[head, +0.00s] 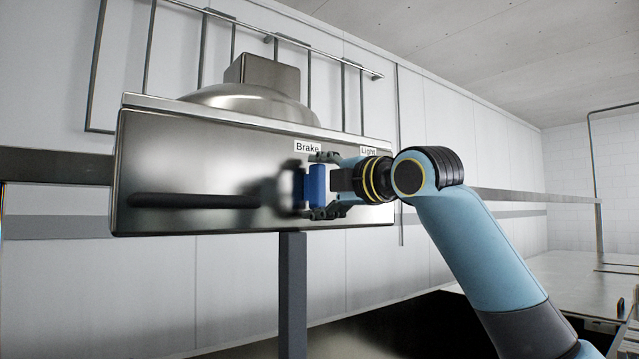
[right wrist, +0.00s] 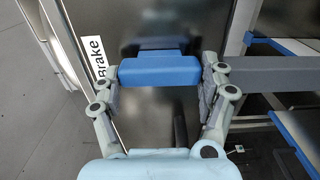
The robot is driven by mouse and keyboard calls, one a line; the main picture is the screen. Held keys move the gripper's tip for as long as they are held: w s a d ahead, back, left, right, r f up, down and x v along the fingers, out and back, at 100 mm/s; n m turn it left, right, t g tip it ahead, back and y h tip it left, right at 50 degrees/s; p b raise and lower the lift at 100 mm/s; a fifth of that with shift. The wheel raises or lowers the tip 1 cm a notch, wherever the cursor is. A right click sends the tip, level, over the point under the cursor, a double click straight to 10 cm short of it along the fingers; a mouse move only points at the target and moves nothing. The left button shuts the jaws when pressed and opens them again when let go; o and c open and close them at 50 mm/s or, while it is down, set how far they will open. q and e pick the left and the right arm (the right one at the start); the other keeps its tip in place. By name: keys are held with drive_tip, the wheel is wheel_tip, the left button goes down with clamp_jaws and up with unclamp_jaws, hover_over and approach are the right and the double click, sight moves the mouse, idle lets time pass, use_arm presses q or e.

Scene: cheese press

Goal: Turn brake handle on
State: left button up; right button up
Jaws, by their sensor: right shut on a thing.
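The brake handle (head: 316,184) is a blue block on the front of the shiny metal panel (head: 190,170), below the "Brake" label (head: 307,147). In the head view it stands upright. It also shows in the right wrist view (right wrist: 159,70), between the two fingers. My right gripper (head: 318,184) is shut on the blue handle, with one finger at its upper end and one at its lower end. The fingers also show in the right wrist view (right wrist: 160,82). My left gripper is not in view.
A "Light" label (head: 368,151) is on the panel to the right, partly above my gripper. A dark post (head: 292,290) stands under the panel. Metal rails (head: 270,35) run along the wall above. A metal table (head: 590,280) is at the far right.

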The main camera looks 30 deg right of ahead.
drive_tip(key=shift+f, duration=0.1)
idle(0.3)
drive_tip(key=o, duration=1.2)
drive_tip(key=shift+c, duration=0.2)
drive_tip(key=s+d, duration=0.1)
drive_tip(key=s, duration=1.1)
drive_tip(key=shift+d, duration=0.3)
